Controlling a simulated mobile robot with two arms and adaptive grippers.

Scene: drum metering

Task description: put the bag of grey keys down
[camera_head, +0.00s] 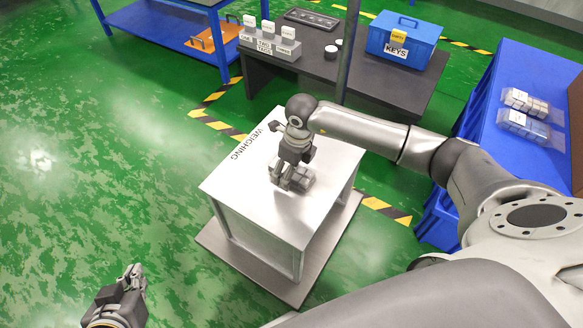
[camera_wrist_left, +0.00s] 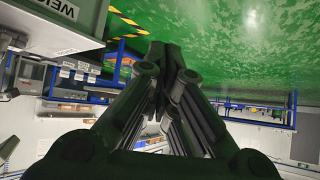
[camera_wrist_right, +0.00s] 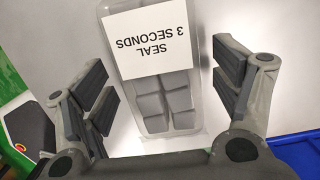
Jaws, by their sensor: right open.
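A clear bag of grey keys (camera_wrist_right: 165,100) with a white label reading "SEAL 3 SECONDS" lies flat between the fingers of my right gripper in the right wrist view. My right gripper (camera_wrist_right: 168,95) is open, with a gap on each side of the bag. In the head view my right gripper (camera_head: 288,182) is low over the white weighing table (camera_head: 235,188) and partly hides the bag (camera_head: 303,180). My left gripper (camera_head: 136,272) is at the bottom left, over the green floor and away from the table. Its fingers meet in the left wrist view (camera_wrist_left: 165,52), with nothing between them.
A dark table (camera_head: 390,80) behind carries a blue KEYS box (camera_head: 404,38) and a label stand (camera_head: 268,45). A blue table (camera_head: 502,85) at the right holds more clear bags (camera_head: 525,103). The weighing table's front left is clear.

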